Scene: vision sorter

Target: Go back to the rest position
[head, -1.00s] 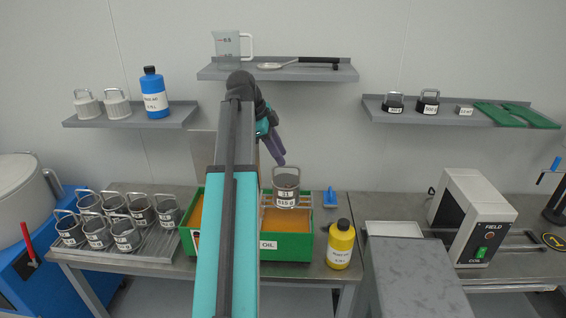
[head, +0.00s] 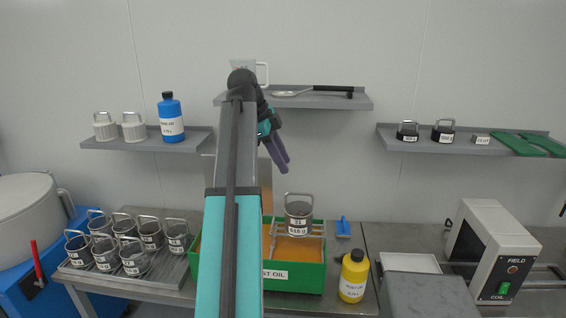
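My gripper (head: 280,158) is in the air above the bench, in front of the wall and below the middle shelf. Its two dark fingers point down and to the right. They seem to have nothing between them, but the gap is too small to judge well. The labelled metal cup (head: 299,217) with a wire handle sits upright on a rack over the green oil bath (head: 310,277), below and apart from my gripper. My arm hides part of the bath.
Several handled cups stand in a tray (head: 165,272) at left. A yellow bottle (head: 353,277) stands right of the bath. Shelves hold a blue bottle (head: 171,118), a ladle (head: 300,93) and dark weights (head: 442,133). A field coil unit (head: 494,250) is at right.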

